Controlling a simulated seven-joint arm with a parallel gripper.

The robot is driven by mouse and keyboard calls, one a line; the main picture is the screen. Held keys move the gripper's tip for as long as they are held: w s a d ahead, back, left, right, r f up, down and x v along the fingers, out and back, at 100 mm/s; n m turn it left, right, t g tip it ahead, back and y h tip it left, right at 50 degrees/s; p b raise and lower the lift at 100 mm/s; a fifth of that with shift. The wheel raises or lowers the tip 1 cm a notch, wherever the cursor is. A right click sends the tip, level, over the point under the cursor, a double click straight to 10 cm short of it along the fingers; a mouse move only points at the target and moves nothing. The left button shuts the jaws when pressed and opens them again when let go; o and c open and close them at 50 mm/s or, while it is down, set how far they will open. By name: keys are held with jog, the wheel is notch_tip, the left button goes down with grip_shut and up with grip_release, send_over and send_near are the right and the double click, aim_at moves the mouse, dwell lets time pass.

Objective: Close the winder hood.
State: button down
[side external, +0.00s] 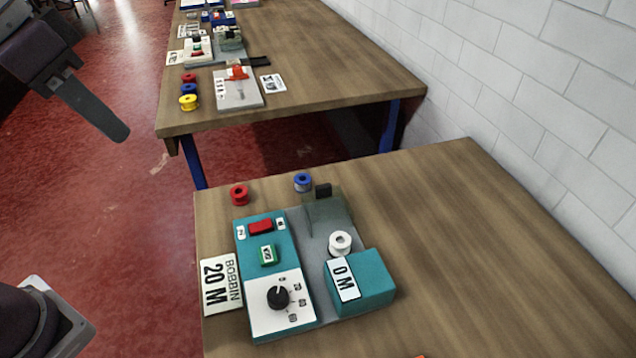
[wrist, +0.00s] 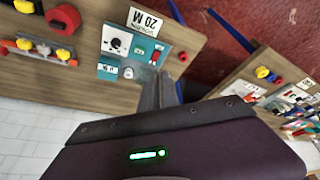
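The winder stands on the near table in the side view, with a teal control panel (side external: 268,258) on the left and a grey bed (side external: 310,262). Its translucent hood (side external: 325,212) stands raised at the back of the bed, with a black block (side external: 323,190) at its top. A white bobbin (side external: 340,242) sits uncovered in front of it, beside the teal 0 M box (side external: 368,285). My gripper (side external: 118,132) is high at the far left, well away from the winder. In the wrist view its fingers (wrist: 162,82) look together and empty; the hood is not clear there.
A red bobbin (side external: 239,195) and a blue bobbin (side external: 303,182) stand behind the winder. A "BOBBIN 20 M" card (side external: 220,284) lies at its left. The table (side external: 460,240) is clear to the right, towards the white wall (side external: 540,85). A second table with equipment is behind.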

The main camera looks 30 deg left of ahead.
jog(key=w+d+m+g+h, duration=0.1)
jog(key=w+m+g+h, duration=0.1)
jog(key=w, duration=1.1)
jog(key=w+d+f+m+g+h, duration=0.1)
jog(key=w+f+m, duration=0.1)
jog(key=w+f, duration=0.45)
jog(key=w+f+m+g+h, duration=0.1)
jog(key=w+f+m, duration=0.15)
jog(key=w, duration=0.65)
jog(key=m+g+h, duration=0.1)
jog(key=m+h, duration=0.1)
send_near(326, 205)
jog(key=w+f, duration=0.1)
jog(key=w+a+f, duration=0.1)
jog(key=w+f, duration=0.1)
jog(key=w+a+f, duration=0.1)
jog(key=w, duration=0.1)
jog(key=shift+a+f, duration=0.15)
jog(key=shift+f, duration=0.1)
jog(key=shift+s+d+r, duration=0.1)
jog(key=shift+s+d, duration=1)
jog(key=shift+d, duration=0.05)
jog(key=shift+s+d, duration=0.2)
